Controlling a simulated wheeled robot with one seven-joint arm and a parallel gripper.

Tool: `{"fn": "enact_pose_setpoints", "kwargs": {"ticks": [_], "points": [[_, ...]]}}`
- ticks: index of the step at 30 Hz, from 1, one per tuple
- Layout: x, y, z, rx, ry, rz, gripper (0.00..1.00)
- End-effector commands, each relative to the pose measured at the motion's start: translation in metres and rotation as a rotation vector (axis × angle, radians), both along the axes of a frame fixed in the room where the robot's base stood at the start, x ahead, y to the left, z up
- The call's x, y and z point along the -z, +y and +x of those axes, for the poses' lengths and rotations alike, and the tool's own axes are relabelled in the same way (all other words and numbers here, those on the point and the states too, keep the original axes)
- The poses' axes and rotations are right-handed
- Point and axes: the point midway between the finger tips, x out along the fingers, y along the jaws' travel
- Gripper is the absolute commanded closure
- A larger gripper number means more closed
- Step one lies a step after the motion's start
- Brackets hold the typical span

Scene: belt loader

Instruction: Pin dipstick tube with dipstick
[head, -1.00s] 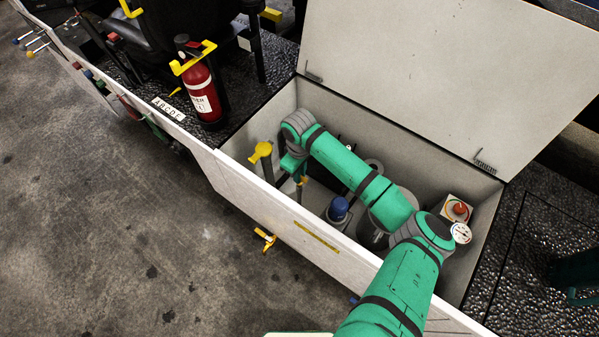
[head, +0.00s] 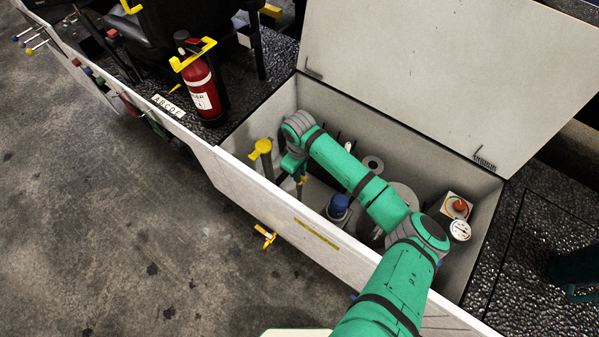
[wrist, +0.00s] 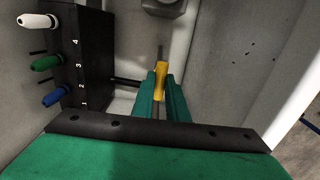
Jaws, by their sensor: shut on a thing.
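The dipstick has a yellow handle (wrist: 160,78) and sits between the teal fingers of my gripper (wrist: 163,88) in the wrist view. My gripper is shut on it. A thin grey rod runs on past the handle, away from the camera. In the head view my gripper (head: 296,168) is inside the open white box, near its left end, and a small bit of the yellow handle (head: 302,180) shows below it. I cannot clearly tell the dipstick tube apart, nor whether the rod's lower end is in it.
A yellow-capped pipe (head: 260,149) stands just left of my gripper. A blue-capped part (head: 339,204) is to its right. A black block (wrist: 82,55) with white, green and blue levers is close on the left in the wrist view. The box's front wall (head: 320,240) is near.

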Motion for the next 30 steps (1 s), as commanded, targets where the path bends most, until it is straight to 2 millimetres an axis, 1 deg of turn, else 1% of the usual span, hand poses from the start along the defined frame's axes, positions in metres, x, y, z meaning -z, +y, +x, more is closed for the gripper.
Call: {"fn": "enact_pose_setpoints", "kwargs": {"ticks": [4, 5, 6, 7, 16, 20, 23, 30], "points": [[0.001, 0.000, 0.000, 0.000, 0.001, -0.001, 1.00], [0.001, 0.000, 0.000, 0.001, 0.001, -0.001, 0.82], [0.001, 0.000, 0.000, 0.001, 0.001, -0.001, 0.73], [0.001, 0.000, 0.000, 0.001, 0.001, -0.001, 0.66], [0.000, 0.000, 0.000, 0.000, 0.001, -0.001, 0.65], [-0.008, 0.000, 0.000, 0.000, 0.000, 0.000, 0.65], [-0.022, 0.000, 0.000, -0.001, 0.000, 0.000, 0.65], [-0.068, 0.000, 0.000, 0.000, -0.001, -0.001, 0.65]]}}
